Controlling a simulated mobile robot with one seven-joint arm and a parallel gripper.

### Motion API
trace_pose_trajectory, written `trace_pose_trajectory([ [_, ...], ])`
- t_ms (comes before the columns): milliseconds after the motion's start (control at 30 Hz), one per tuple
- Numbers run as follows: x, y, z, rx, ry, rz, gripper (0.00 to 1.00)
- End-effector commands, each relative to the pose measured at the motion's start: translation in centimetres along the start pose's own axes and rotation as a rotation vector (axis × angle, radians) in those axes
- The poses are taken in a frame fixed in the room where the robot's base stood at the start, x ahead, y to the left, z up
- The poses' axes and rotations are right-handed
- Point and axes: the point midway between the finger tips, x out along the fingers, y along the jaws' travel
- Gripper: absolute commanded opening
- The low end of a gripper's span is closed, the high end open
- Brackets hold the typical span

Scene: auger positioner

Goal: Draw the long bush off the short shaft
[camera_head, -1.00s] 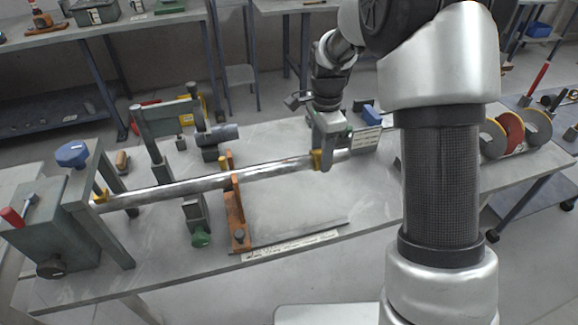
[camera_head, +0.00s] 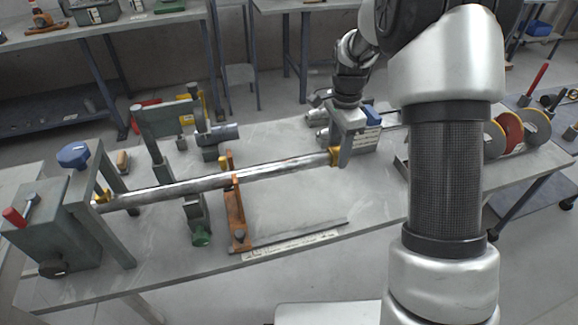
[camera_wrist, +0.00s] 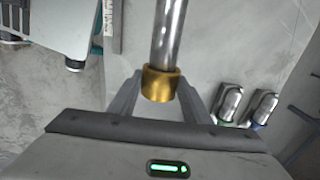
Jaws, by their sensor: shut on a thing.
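A steel shaft (camera_head: 215,180) runs across the bench from the green stand at left to my gripper at right. A brass bush (camera_head: 334,157) sits at the shaft's right end. My gripper (camera_head: 337,159) is shut on this bush, with a finger on each side of it. In the wrist view the brass bush (camera_wrist: 160,83) lies between the fingers of my gripper (camera_wrist: 161,92). The shaft (camera_wrist: 168,35) meets the bush's far edge, in line with it. No shaft shows beyond the bush on my side. How much shaft is inside the bush is hidden.
An orange support (camera_head: 236,213) stands at the shaft's middle, and a green frame (camera_head: 165,122) stands behind it. The green stand (camera_head: 55,232) is at left. Discs (camera_head: 513,131) stand at right. The front middle of the bench is mostly clear.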

Motion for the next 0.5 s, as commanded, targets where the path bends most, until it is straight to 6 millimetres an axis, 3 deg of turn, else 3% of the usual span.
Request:
trace_pose_trajectory([
  [500,-0.1,0.0,-2.6,0.0,0.0,-0.001,0.21],
])
